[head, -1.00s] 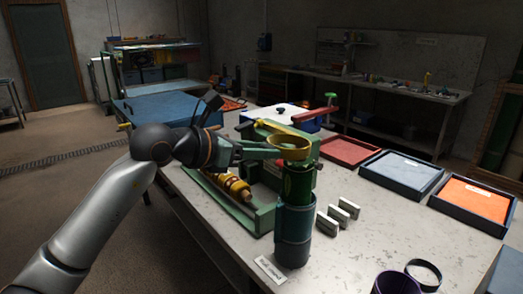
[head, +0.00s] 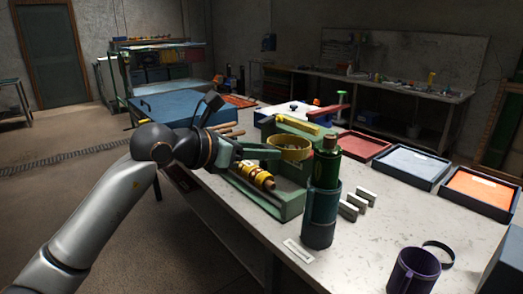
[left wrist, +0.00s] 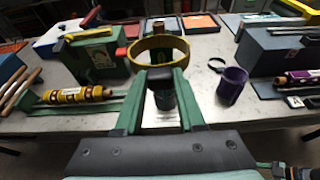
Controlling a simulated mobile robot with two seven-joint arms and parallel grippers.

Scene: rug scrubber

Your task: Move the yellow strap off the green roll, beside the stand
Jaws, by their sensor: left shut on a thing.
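The yellow strap (head: 289,148) is a stiff-looking ring. My left gripper (head: 272,150) is shut on its near rim and holds it up in the air, left of the green roll (head: 325,170) in the head view. The roll stands upright in the dark teal stand (head: 320,215), and its reddish-brown top is bare. In the left wrist view the strap (left wrist: 158,50) is just beyond my fingertips (left wrist: 160,70). The stand (left wrist: 165,98) shows partly between the fingers. My right gripper is not in view.
A green machine (head: 290,190) with a yellow-and-brown roller (head: 252,176) is close behind and left of the stand. Several pale blocks (head: 357,203) are to its right. A purple cup (head: 415,270) and dark ring (head: 439,252) are at front right. Table around the label (head: 299,251) is clear.

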